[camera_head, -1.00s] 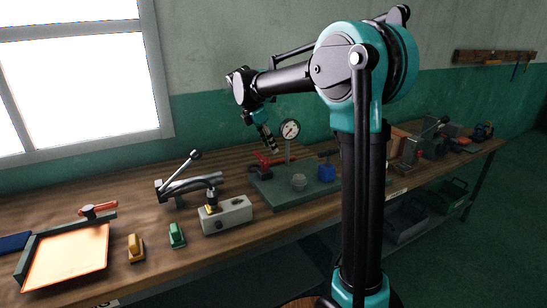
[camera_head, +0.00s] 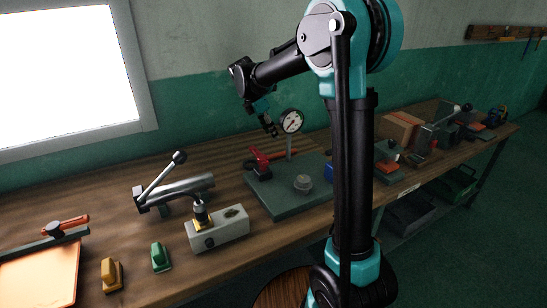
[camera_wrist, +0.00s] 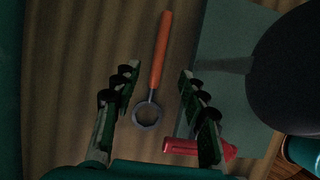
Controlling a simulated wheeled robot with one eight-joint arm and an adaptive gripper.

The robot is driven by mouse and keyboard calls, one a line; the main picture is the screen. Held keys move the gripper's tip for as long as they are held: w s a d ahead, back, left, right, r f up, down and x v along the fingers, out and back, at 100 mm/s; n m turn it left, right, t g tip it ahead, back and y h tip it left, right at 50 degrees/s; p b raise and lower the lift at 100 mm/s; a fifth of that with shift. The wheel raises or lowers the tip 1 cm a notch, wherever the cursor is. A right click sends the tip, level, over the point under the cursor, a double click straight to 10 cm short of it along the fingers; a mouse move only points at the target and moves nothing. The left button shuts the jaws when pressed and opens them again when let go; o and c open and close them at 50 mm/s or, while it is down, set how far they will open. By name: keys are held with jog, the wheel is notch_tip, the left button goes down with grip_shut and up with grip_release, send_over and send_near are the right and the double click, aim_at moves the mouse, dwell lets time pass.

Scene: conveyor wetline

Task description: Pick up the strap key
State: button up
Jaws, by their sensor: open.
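A tool with an orange handle and a dark metal ring at its end, which looks like the strap key (camera_wrist: 158,62), lies on the wooden bench in the wrist view. Its ring lies between my gripper's fingers (camera_wrist: 160,105) in the picture, below them and apart. The handle points away toward the top. My gripper is open and empty. In the head view my gripper (camera_head: 270,128) hangs above the back of the bench, left of the dial gauge (camera_head: 291,121).
A green-grey plate (camera_head: 290,205) carries the gauge stand and a red-handled part (camera_head: 262,160). The red part shows close to my right finger in the wrist view (camera_wrist: 182,146). A grey block (camera_head: 218,232) and a lever clamp (camera_head: 180,188) stand left of the plate.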

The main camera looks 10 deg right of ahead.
aim_at(272, 157)
jog(key=x, duration=1.1)
jog(key=shift+d, duration=0.1)
jog(key=shift+c, duration=0.4)
grip_shut()
